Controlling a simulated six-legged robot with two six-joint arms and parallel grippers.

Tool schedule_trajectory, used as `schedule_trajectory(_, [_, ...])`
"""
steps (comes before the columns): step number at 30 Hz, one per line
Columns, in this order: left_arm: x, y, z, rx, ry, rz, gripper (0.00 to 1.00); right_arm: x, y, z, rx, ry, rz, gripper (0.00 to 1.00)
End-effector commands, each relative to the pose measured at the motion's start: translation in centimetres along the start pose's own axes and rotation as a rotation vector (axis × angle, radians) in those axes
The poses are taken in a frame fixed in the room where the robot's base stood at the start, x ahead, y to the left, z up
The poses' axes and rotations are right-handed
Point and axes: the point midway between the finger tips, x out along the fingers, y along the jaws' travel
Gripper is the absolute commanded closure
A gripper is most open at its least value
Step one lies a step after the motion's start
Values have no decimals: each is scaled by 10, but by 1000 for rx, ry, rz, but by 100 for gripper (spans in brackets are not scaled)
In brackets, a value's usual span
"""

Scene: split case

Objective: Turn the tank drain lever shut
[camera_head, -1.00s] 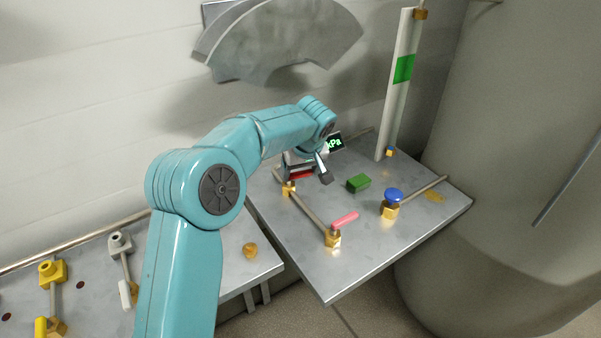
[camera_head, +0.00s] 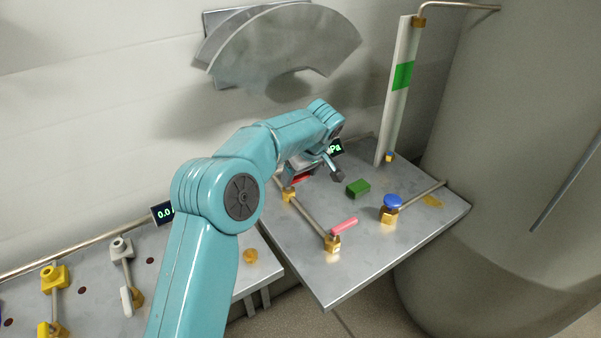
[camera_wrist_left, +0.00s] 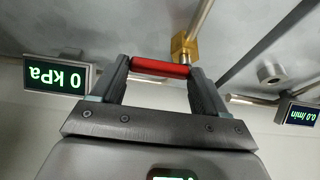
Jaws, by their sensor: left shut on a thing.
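A red lever handle (camera_head: 302,180) is on a brass valve (camera_head: 288,195) at the back left of the right-hand metal plate. My left gripper (camera_head: 320,174) is at this handle, partly hidden by my own wrist. In the left wrist view, the red handle (camera_wrist_left: 160,68) lies between the two fingers of my left gripper (camera_wrist_left: 160,74), which is shut on it. The brass valve body (camera_wrist_left: 183,48) shows just beyond. A pink lever (camera_head: 344,225) sits on another brass valve (camera_head: 333,243) at the front of the plate. My right gripper is not in view.
A green block (camera_head: 358,188), a blue knob (camera_head: 393,201) and an upright white gauge (camera_head: 398,95) stand on the plate. A big grey tank (camera_head: 510,130) is at right. The wrist view shows a "0 kPa" display (camera_wrist_left: 55,76). Yellow and white valves stand on the left plate.

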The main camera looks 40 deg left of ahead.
Motion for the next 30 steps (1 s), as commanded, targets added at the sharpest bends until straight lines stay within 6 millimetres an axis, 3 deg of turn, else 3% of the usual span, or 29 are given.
schedule_trajectory(2, [-1,0,-1,-5,3,3,56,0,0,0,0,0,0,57])
schedule_trajectory(3, [-1,0,-1,-4,3,3,16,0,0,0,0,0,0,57])
schedule_trajectory(5, [-1,0,-1,-4,2,3,0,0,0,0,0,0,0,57])
schedule_trajectory(12, [-2,0,-1,-2,1,2,0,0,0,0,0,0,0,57])
schedule_trajectory(16, [-15,1,-1,-2,2,5,0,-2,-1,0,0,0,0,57])
schedule_trajectory(30, [-133,0,-2,-3,3,6,0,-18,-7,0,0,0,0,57])
